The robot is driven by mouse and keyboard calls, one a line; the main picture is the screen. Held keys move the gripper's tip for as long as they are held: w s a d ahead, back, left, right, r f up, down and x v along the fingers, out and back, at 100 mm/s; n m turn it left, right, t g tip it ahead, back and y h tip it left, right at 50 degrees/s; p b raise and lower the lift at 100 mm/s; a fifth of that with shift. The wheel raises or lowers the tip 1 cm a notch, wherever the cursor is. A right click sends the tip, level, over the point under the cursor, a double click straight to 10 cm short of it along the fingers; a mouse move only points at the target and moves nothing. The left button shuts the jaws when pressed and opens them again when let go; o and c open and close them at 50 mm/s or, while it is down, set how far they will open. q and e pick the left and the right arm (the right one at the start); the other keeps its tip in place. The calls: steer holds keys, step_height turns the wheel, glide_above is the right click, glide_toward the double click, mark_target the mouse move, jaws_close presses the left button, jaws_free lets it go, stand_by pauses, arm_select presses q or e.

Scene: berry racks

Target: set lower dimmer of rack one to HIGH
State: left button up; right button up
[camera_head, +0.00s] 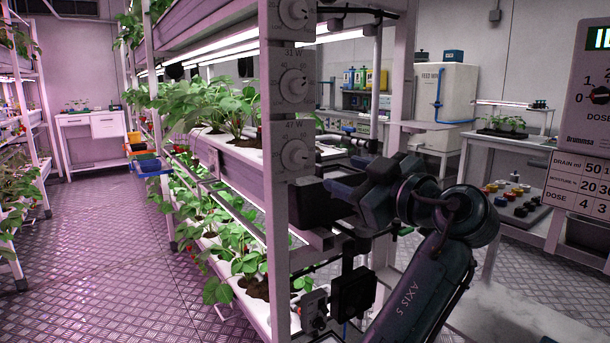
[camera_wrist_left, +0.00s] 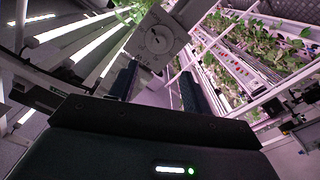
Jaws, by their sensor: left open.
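Rack one's front post (camera_head: 279,215) carries several round white dimmer knobs, one above another. The lowest one in view, the lower dimmer (camera_head: 297,155), sits under a "47 W" label; I cannot read its setting. Above it are a middle knob (camera_head: 293,85) and a top knob (camera_head: 296,13). My left gripper (camera_head: 318,202) is just below and right of the lower dimmer, apart from it. In the left wrist view the open fingers (camera_wrist_left: 158,72) are spread with nothing between them, and a white dial (camera_wrist_left: 157,42) shows beyond the tips. My right gripper is out of view.
Plants in white troughs (camera_head: 245,155) fill the rack left of the post. A small box with a knob (camera_head: 313,312) and a black box (camera_head: 353,293) are mounted low beside it. A dosing panel (camera_head: 590,110) stands at the right. The aisle floor (camera_head: 110,230) is clear.

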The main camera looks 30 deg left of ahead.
mark_target(301, 158)
arm_select(q)
steer(key=x, duration=1.2)
steer(key=shift+w+a, duration=0.15)
steer(key=shift+a, duration=0.15)
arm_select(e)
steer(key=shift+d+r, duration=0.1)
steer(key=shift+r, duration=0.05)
arm_select(q)
steer(key=c, duration=1)
steer(key=shift+d+r+m+p, duration=0.1)
steer(key=shift+r+m+p, duration=0.05)
steer(key=shift+m+p, duration=0.85)
steer(key=m+p, duration=0.1)
steer(key=m, duration=0.2)
steer(key=shift+m, duration=0.4)
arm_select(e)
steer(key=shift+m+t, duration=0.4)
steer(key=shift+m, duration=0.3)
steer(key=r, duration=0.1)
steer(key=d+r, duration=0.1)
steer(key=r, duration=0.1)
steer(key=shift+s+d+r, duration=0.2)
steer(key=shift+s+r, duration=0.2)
